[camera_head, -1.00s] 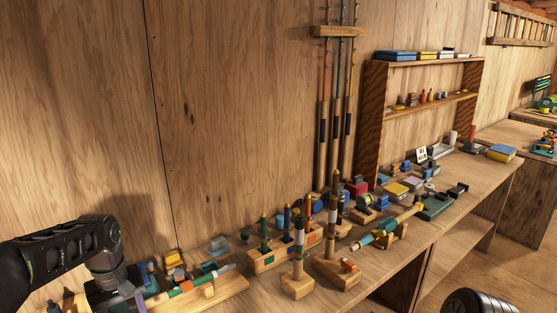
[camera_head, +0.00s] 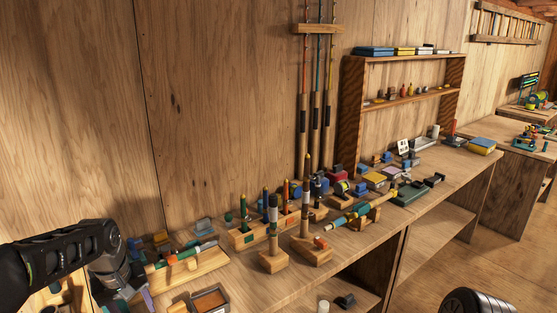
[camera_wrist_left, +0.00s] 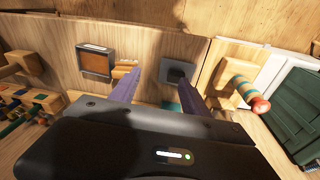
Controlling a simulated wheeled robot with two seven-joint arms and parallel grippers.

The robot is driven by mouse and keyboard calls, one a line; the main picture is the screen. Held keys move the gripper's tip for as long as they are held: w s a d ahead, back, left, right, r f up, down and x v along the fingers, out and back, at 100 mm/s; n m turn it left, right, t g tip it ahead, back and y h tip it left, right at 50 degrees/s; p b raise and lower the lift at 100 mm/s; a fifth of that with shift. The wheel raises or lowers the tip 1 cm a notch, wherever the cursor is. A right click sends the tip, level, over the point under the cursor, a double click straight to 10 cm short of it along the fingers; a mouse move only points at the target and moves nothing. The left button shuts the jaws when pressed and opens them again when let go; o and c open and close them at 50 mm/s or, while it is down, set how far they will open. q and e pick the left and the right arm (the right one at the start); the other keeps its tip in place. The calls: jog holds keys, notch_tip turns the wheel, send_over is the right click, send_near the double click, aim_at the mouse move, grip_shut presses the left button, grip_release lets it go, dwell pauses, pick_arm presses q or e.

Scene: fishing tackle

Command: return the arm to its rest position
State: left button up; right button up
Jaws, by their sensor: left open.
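My left arm comes in from the left in the head view, and its gripper (camera_head: 138,299) points down over the near left part of the workbench (camera_head: 345,262). In the left wrist view the two purple fingers (camera_wrist_left: 158,88) stand apart with nothing held between them. A dark block on a grey plate (camera_wrist_left: 178,72) shows beyond the fingers, by the right one. My right gripper is not in view.
A wooden rack with upright floats (camera_head: 262,232) and a rod on a wooden stand (camera_head: 355,214) stand farther along the bench. A shelf (camera_head: 347,110) stands at the back. A green box (camera_wrist_left: 298,108) shows right in the wrist view.

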pick_arm(q)
jog(key=d+f+m+t+h+b, duration=0.1)
jog(key=d+f+m+t+h, duration=0.2)
jog(key=d+f, duration=1.3)
jog(key=s+d+f+g+b, duration=0.1)
jog(key=s+d+f, duration=0.4)
jog(key=s+f, duration=0.5)
jog(key=s+d+f+m+g+b, duration=0.1)
jog(key=s+d+f, duration=0.4)
jog(key=s+f, duration=0.5)
jog(key=s+g+b, duration=0.1)
jog(key=s+g, duration=0.1)
jog(key=s, duration=0.5)
jog(key=shift+d+f+m+h, duration=0.2)
jog(key=shift+m+h, duration=0.1)
jog(key=shift+h, duration=0.1)
jog(key=shift+a, duration=0.1)
